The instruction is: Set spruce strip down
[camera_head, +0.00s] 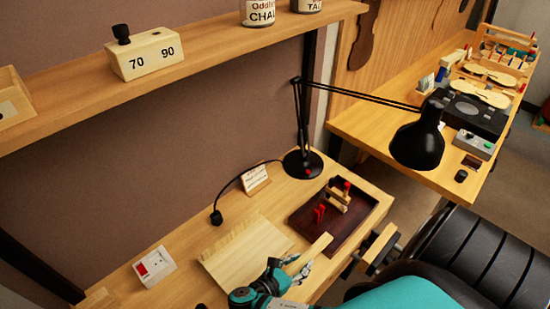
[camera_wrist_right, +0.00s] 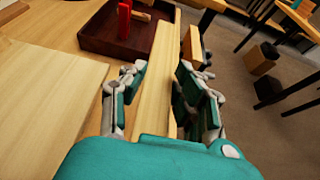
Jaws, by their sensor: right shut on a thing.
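The spruce strip (camera_head: 313,252) is a pale, narrow wooden bar. My right gripper (camera_head: 298,267) is shut on it near the bench's front edge. In the right wrist view the strip (camera_wrist_right: 159,75) runs lengthwise between the fingers of my right gripper (camera_wrist_right: 158,95), its far end pointing toward the dark tray. I cannot tell whether the strip touches the bench. My left gripper is not in view.
A dark red tray (camera_head: 366,219) with red-handled clamps lies beyond the strip. A pale board (camera_head: 240,258) lies left of it. A black desk lamp (camera_head: 303,163), a small card (camera_head: 255,178) and a switch box (camera_head: 154,267) stand on the bench. A vise (camera_head: 380,247) juts from the front edge.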

